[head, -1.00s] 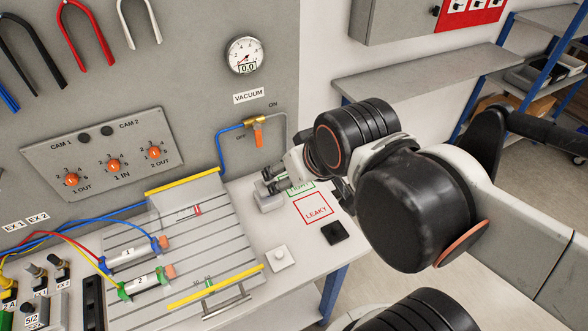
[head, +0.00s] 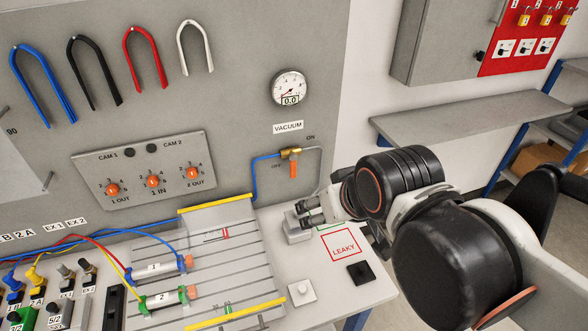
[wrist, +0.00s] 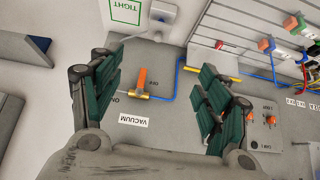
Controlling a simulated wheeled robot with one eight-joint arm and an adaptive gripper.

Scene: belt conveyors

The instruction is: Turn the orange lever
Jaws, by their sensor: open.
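The orange lever (head: 294,170) hangs down from a brass valve (head: 290,152) on the grey wall panel, between the OFF and ON marks, under the VACUUM label. In the wrist view the orange lever (wrist: 141,80) and brass valve (wrist: 139,97) show between my open fingers, apart from both. My gripper (head: 308,212) is below and slightly right of the lever in the head view, over a small grey block. In the wrist view my gripper (wrist: 160,105) has its dark green finger pads spread wide with nothing between them.
A blue hose (head: 258,172) and a grey hose (head: 320,166) run from the valve. A gauge (head: 290,88) is above. The grey block (head: 297,232), LEAKY square (head: 344,245), black pad (head: 361,272) and slotted plate (head: 215,262) are on the bench below.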

